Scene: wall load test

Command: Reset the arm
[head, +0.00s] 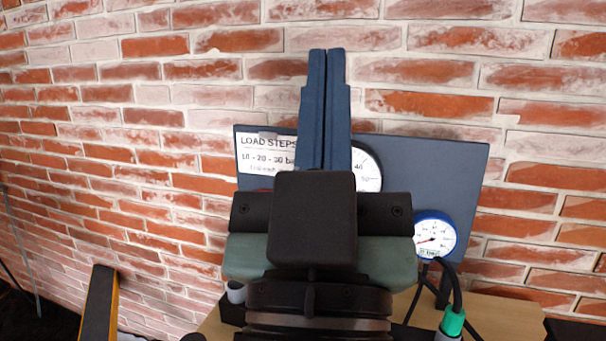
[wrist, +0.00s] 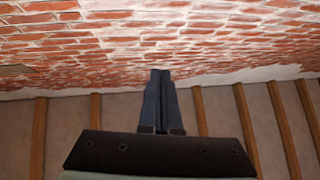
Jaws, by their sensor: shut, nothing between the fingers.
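My gripper (head: 326,52) is in the middle of the head view, its two long dark blue fingers pressed together and pointing up the picture. Nothing shows between them. It stands in front of a dark panel and covers part of it. In the wrist view my gripper (wrist: 161,72) is also shut and empty, with its tips towards the brick wall. I cannot tell how far the tips are from the wall.
A brick wall (head: 150,46) fills the background. The dark panel (head: 440,170) carries a "LOAD STEPS" label (head: 262,152) and a partly hidden dial (head: 370,172). A blue-rimmed gauge (head: 434,236), a green-ended hose (head: 453,322) and a wooden tabletop (head: 510,318) are lower right.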

